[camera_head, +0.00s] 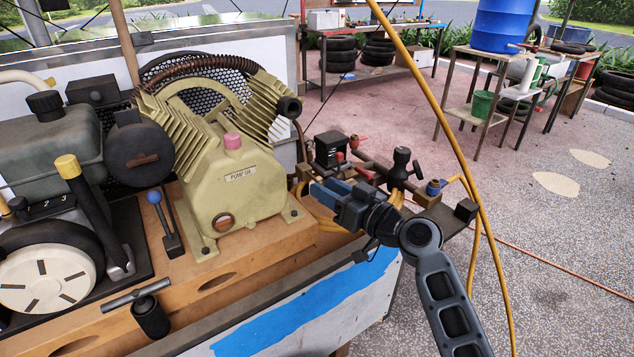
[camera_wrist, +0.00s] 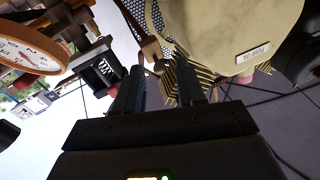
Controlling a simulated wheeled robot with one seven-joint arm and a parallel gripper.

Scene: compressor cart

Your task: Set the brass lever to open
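My gripper (camera_head: 326,190) reaches in from the right, low over the fittings beside the pump. In the wrist view its two fingers (camera_wrist: 160,82) stand apart, with a gap between them. A brown, brass-coloured piece (camera_wrist: 152,50) shows just beyond the fingertips; it may be the brass lever, but I cannot tell its setting or whether a finger touches it. In the head view my gripper hides much of this spot, and I cannot make out the brass lever there.
The cream pump (camera_head: 235,180) stands left of my gripper. A black switch box (camera_head: 330,150) stands just behind it, also in the wrist view (camera_wrist: 98,70). A round gauge (camera_wrist: 30,45) is at the wrist view's left. A yellow hose (camera_head: 440,110) hangs at the right.

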